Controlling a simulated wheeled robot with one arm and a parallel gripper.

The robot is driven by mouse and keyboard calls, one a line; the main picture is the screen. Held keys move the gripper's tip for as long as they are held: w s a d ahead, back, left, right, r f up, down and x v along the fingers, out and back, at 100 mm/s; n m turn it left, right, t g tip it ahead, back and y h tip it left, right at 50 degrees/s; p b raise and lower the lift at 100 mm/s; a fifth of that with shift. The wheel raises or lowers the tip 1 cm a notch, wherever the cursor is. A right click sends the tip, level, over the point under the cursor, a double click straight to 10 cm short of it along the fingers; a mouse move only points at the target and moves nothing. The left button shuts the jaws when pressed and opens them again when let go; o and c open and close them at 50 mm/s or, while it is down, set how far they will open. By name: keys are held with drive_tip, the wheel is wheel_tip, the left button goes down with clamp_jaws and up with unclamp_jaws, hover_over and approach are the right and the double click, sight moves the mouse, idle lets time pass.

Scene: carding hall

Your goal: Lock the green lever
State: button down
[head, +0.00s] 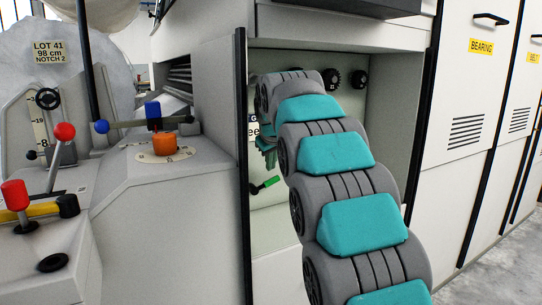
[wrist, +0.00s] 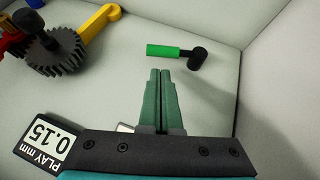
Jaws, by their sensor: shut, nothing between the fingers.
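The green lever (head: 270,182) shows in the head view inside the recess of the machine, low on its back wall, left of my arm. In the wrist view the green lever (wrist: 164,51) lies nearly level, its green grip to the left and its black pivot to the right. My gripper (wrist: 160,72) is shut and empty, with its tips just below the lever in the picture. A small gap shows between tips and lever; I cannot tell the depth. In the head view my gripper (head: 267,155) is mostly hidden behind my arm and the recess edge.
In the wrist view a dark gear (wrist: 55,48), a yellow lever (wrist: 98,28) and a "PLAY mm 0.15" plate (wrist: 53,139) are at left. Black knobs (head: 358,79) sit on the recess wall. The black-edged panel (head: 241,150) bounds the recess at left.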

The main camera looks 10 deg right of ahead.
sight(274, 178)
drive_tip(key=x, duration=0.4)
drive_tip(key=shift+w+d+f+m+y+p, duration=0.2)
drive_tip(key=shift+d+f+m+y+p, duration=0.15)
drive_tip(key=shift+y+p, duration=0.4)
drive_tip(key=shift+d+f+m+g+y, duration=0.25)
drive_tip(key=shift+d+f+g+y, duration=0.3)
drive_tip(key=shift+y, duration=0.3)
drive_tip(key=shift+a, duration=0.1)
